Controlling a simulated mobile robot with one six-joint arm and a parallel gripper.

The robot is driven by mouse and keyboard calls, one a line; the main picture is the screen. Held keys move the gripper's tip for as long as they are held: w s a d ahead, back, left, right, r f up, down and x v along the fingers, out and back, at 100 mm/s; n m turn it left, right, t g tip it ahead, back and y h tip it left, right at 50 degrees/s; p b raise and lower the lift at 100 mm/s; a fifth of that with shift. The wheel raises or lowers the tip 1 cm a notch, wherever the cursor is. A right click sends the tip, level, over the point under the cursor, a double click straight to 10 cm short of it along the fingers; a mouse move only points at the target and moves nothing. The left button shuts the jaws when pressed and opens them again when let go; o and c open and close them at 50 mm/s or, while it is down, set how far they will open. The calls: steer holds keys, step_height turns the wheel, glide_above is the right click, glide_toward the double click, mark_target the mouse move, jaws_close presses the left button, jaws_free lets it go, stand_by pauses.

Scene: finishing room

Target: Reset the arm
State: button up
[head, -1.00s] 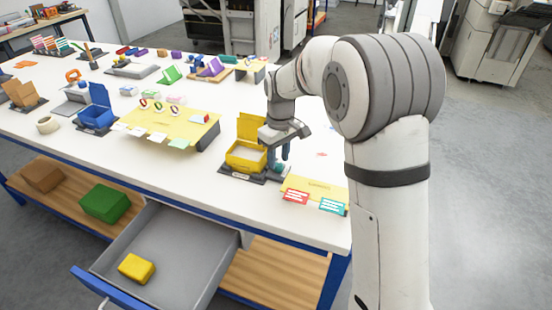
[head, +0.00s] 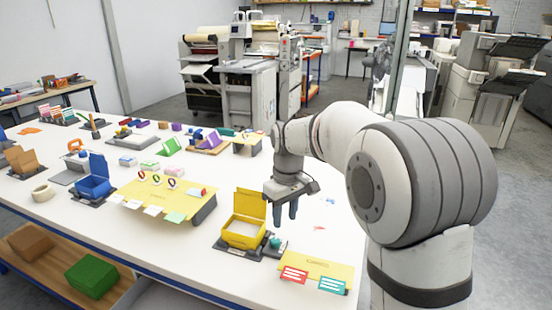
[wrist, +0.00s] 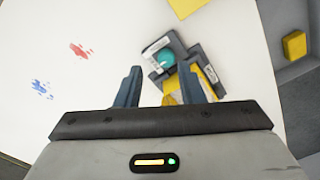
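My gripper (head: 285,210) points down above the white table (head: 335,225), just right of and above the open yellow box (head: 244,232). Its two blue-grey fingers are apart with nothing between them; they also show apart in the wrist view (wrist: 160,85). My arm reaches in from the right, bent at the elbow. In the wrist view, the yellow box (wrist: 177,98) is partly hidden behind the right finger. A small teal round thing (wrist: 167,60) sits on a dark base beside the box.
A yellow sheet with red and teal cards (head: 317,270) lies near the front edge. Left of the yellow box are a yellow board (head: 150,194) and an open blue box (head: 93,186). In the wrist view, red (wrist: 80,50) and blue (wrist: 40,89) marks lie on clear table.

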steer(key=s+d+m, duration=0.1)
steer(key=s+d, duration=0.2)
steer(key=s, duration=0.1)
steer(key=s+d+r+m+t, duration=0.1)
steer(key=s+d, duration=0.1)
steer(key=s, duration=0.2)
steer(key=s+d+r+m, duration=0.1)
steer(key=s+d+m, duration=0.1)
steer(key=s, duration=0.3)
steer(key=shift+d+r, duration=0.15)
steer(key=shift+d, duration=0.7)
steer(key=s+d+f+m, duration=0.1)
steer(key=s+d+m, duration=0.1)
steer(key=s, duration=0.4)
steer(key=s+d+f+m+t, duration=0.1)
steer(key=s+d+f, duration=0.1)
steer(key=s, duration=0.3)
steer(key=shift+s+d+f+m+t, duration=0.15)
steer(key=shift+s+f+m+t, duration=0.15)
steer(key=shift+s+m, duration=0.1)
